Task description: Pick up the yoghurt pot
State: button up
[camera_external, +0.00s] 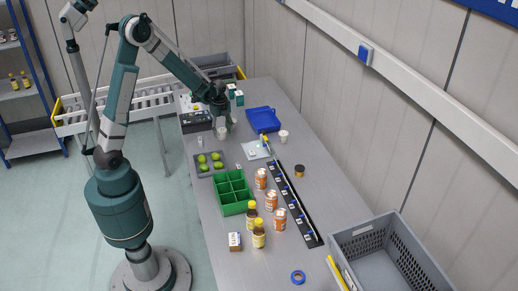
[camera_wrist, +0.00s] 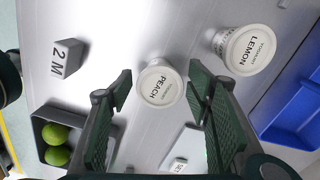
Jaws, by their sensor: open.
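Two white yoghurt pots show in the wrist view. The one with the lid reading PEACH (camera_wrist: 160,83) is in the middle, and the one reading LEMON (camera_wrist: 243,50) is up and to its right. My gripper (camera_wrist: 158,91) is open, with a finger on each side of the peach pot in the picture. I cannot tell its height above the lid. In the external view my gripper (camera_external: 221,112) points down at the far part of the table, over a white pot (camera_external: 222,133). The fingers partly hide what stands behind it.
A blue tray (camera_external: 262,116) and another white pot (camera_external: 284,136) stand right. A green divided box (camera_external: 233,207) and several bottles are nearer on the table.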

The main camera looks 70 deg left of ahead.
aim_at(220, 129)
jog(key=shift+c, duration=0.7)
jog(key=c, duration=0.8)
jog(key=shift+r, duration=0.1)
jog(key=shift+r+p, duration=0.4)
jog(key=shift+r, duration=4.5)
